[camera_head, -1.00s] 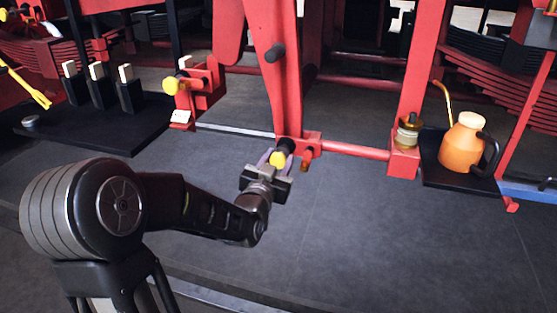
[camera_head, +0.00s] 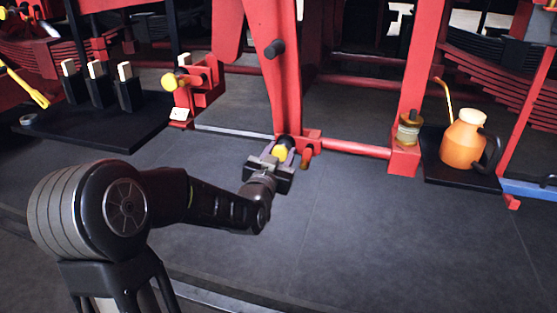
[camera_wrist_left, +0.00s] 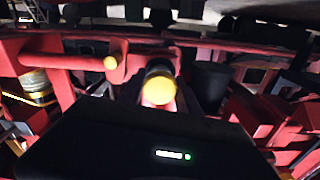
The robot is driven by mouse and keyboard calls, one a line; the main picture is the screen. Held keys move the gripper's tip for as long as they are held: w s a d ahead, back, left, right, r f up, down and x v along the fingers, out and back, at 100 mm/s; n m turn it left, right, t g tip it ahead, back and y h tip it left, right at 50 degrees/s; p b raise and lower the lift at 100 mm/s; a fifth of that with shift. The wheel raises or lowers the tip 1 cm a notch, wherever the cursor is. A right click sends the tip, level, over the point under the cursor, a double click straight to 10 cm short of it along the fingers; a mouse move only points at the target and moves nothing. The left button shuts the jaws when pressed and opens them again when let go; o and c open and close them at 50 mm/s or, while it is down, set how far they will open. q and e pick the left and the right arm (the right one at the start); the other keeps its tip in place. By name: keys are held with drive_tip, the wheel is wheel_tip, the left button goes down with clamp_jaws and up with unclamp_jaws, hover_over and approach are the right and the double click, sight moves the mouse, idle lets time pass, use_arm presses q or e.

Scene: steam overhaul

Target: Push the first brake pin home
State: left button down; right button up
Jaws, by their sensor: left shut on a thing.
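The first brake pin shows its yellow head (camera_head: 279,153) at the foot of the red hanging lever (camera_head: 280,90), by a red joint block (camera_head: 311,140). My left gripper (camera_head: 277,160) is shut on the pin at its head. In the left wrist view the yellow head (camera_wrist_left: 158,90) is near the middle, with a dark collar behind it. The pin points into the joint; how deep it sits is hidden. Another yellow-headed pin (camera_head: 169,83) sits in a red bracket (camera_head: 205,80) to the left. My right gripper is not in view.
A small brown peg (camera_head: 306,160) hangs right beside the joint. A red rod (camera_head: 355,148) runs right to a post with a brass-and-glass cup (camera_head: 408,130). An orange oil can (camera_head: 462,140) stands on a black shelf. The grey floor in front is clear.

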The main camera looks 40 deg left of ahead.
use_arm(q)
drive_tip(key=c, duration=1.3)
unclamp_jaws()
drive_tip(key=shift+r, duration=0.15)
drive_tip(key=o, duration=0.4)
drive_tip(key=shift+w, duration=0.15)
drive_tip(key=shift+o, duration=0.2)
drive_tip(key=v, duration=0.7)
drive_tip(key=shift+s, duration=0.4)
drive_tip(key=shift+d, duration=0.1)
